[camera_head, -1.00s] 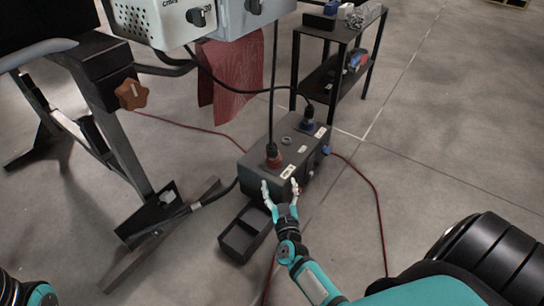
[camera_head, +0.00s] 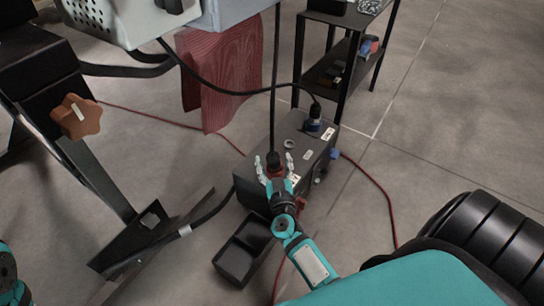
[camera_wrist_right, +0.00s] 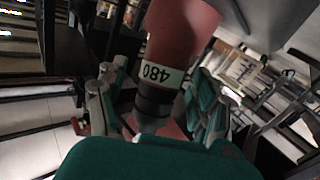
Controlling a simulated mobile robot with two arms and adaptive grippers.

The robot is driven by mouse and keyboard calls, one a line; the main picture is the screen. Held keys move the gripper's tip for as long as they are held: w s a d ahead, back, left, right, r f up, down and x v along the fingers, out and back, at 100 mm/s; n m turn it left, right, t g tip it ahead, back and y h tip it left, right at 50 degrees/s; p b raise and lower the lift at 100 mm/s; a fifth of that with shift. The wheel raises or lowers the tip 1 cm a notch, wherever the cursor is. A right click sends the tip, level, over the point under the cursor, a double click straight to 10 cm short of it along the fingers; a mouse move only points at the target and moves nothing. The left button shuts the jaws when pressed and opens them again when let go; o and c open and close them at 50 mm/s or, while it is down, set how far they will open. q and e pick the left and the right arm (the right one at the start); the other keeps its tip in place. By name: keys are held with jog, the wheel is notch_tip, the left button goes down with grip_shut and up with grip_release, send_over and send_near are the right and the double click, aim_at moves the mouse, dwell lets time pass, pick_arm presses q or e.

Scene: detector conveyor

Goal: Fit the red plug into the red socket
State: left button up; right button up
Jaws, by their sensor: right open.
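The red plug (camera_head: 274,171) stands upright at the front end of the dark grey box's top, with a black cable rising from it. My right gripper (camera_head: 274,160) is open, with one finger on each side of the plug. In the right wrist view a large red body (camera_wrist_right: 180,35) with a "480" label and a black ring shows between the spread fingers (camera_wrist_right: 158,105). I cannot tell whether the fingers touch it. The red socket is hidden behind my gripper and the plug, so I cannot tell how deep the plug sits. My left gripper is not in view.
A red cable (camera_head: 380,195) runs on the floor to the right. A black shelf (camera_head: 338,70) stands behind.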

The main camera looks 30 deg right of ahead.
jog(key=shift+w+d+r, duration=0.1)
jog(key=shift+w, duration=0.1)
jog(key=shift+r, duration=0.1)
grip_shut()
dwell(0.4)
